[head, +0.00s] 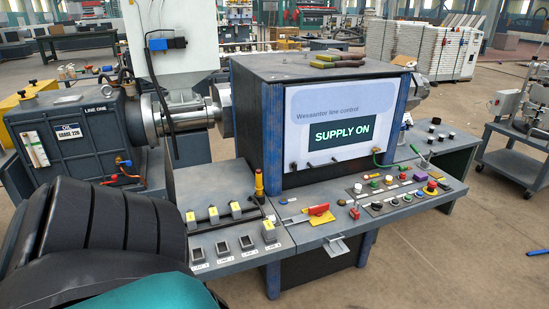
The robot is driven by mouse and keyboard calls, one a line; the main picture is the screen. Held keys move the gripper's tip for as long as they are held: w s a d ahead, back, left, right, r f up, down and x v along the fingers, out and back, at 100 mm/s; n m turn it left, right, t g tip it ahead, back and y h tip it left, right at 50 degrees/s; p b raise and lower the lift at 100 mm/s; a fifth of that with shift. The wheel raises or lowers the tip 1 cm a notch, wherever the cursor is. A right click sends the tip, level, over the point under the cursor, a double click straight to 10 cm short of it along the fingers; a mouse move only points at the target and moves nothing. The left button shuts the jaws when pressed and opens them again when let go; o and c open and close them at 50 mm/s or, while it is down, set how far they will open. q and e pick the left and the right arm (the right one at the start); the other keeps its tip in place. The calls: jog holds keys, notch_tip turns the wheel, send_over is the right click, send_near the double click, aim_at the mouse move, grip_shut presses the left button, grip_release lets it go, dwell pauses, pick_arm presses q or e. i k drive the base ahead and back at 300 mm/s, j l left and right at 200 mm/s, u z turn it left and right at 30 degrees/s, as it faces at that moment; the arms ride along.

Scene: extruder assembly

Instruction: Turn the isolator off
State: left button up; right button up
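A red lever (304,214) lies nearly flat beside a yellow plate (321,216) on the left part of the sloping control panel (345,231), below the screen. It looks like the isolator handle, but no label on it is readable. Neither of my grippers is in view. A large dark ribbed part of mine with a teal piece fills the lower left corner and hides what is behind it. Nothing of mine touches the lever.
Several coloured buttons and knobs, including a red-topped one (431,187), crowd the panel right of the lever. A yellow upright lever (259,184) and several yellow-tagged switches stand on the left bench (208,232). A small ledge (337,246) juts from the front edge. Floor at right front is mostly clear.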

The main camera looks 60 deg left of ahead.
aim_at(317, 210)
jog(key=u, duration=1.45)
